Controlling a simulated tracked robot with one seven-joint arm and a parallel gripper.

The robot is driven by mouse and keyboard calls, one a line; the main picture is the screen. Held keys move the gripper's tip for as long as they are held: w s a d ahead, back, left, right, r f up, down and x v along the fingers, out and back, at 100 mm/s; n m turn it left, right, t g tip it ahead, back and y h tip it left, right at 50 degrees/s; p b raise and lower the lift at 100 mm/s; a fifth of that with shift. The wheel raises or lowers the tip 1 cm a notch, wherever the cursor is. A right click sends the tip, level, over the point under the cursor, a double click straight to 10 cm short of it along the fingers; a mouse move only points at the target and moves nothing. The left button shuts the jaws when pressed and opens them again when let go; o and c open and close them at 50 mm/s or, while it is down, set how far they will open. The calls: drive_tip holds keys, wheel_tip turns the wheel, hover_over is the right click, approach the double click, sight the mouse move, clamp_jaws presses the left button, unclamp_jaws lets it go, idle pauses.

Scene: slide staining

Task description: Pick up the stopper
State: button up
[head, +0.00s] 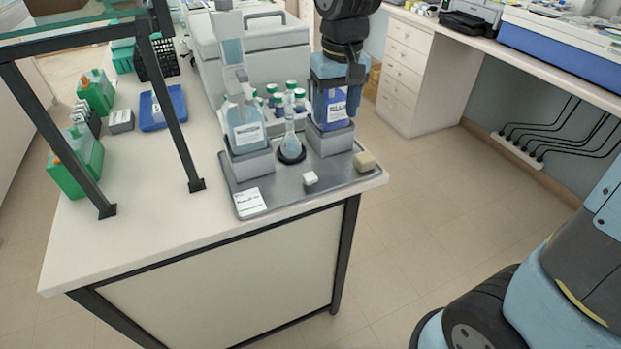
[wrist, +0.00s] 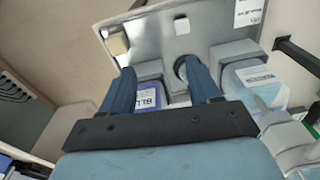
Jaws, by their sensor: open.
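A small white block-like piece (head: 310,178), which looks like the stopper, lies on the front of the grey tray (head: 278,193). It also shows in the wrist view (wrist: 182,26), beyond my fingertips. A larger tan block (head: 364,160) lies at the tray's right corner and shows in the wrist view (wrist: 117,43). I cannot be fully sure which one is the stopper. My gripper (head: 334,105) is open, pointing down over the right side of the tray. In the wrist view its fingers (wrist: 157,68) are spread, with nothing held between them.
A blue-labelled bottle (wrist: 150,97) in a grey holder is partly hidden by my gripper. A flask (head: 290,148) stands in a black ring, and a pale blue bottle (head: 245,128) in another holder. Green-capped bottles (head: 290,92) stand behind. The tray's front is mostly free.

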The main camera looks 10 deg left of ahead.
hover_over(310, 175)
wheel_tip(310, 175, down, 3)
drive_tip(key=shift+n+g, duration=0.3)
drive_tip(key=shift+n, duration=0.1)
wheel_tip(310, 175, down, 8)
drive_tip(key=shift+w+a+f, duration=0.1)
drive_tip(key=shift+a+f, duration=0.05)
drive_tip(key=shift+s+f, duration=0.2)
drive_tip(key=shift+f, duration=2.55)
drive_tip(key=c, duration=1.1)
drive_tip(key=shift+r, duration=0.1)
